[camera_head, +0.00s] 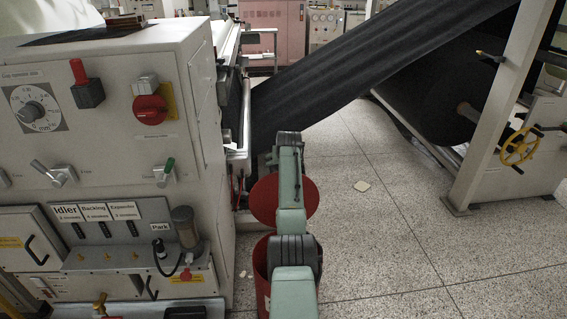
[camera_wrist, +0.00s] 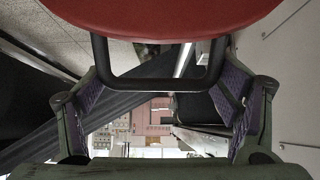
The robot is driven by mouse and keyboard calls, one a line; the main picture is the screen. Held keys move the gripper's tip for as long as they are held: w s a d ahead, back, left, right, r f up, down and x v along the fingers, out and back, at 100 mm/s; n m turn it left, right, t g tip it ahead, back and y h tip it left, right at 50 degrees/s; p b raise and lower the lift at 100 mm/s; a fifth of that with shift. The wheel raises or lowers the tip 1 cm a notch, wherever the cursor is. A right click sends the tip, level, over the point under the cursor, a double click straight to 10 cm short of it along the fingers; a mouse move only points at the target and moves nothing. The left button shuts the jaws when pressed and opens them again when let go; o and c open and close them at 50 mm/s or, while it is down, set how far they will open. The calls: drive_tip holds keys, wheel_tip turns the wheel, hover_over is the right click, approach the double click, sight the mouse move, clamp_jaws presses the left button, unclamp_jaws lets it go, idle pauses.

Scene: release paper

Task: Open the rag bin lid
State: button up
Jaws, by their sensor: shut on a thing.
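The red rag bin (camera_head: 261,275) stands beside the machine, partly hidden behind my arm in the head view. Its round red lid (camera_head: 265,200) is raised and tilted up behind the bin mouth, also partly covered by my arm. In the wrist view the red lid (camera_wrist: 165,15) fills the top edge, with its black U-shaped handle (camera_wrist: 160,84) below it. My gripper (camera_wrist: 163,75) has its purple-padded fingers at the two sides of the handle and is shut on it. The fingers are hidden in the head view.
A grey-white control machine (camera_head: 130,165) with knobs and switches stands close on the left. A dark sheet (camera_head: 370,70) slopes up to a large roll behind a post (camera_head: 498,110) with a yellow handwheel (camera_head: 518,147). The speckled floor (camera_head: 400,260) on the right is mostly clear.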

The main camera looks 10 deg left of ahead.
drive_tip(key=o, duration=1.4)
drive_tip(key=shift+a+r, duration=0.1)
drive_tip(key=shift+a, duration=0.2)
drive_tip(key=shift+s+d, duration=0.1)
drive_tip(key=v, duration=1.1)
drive_tip(key=shift+s+r, duration=0.25)
drive_tip(key=shift+s, duration=0.05)
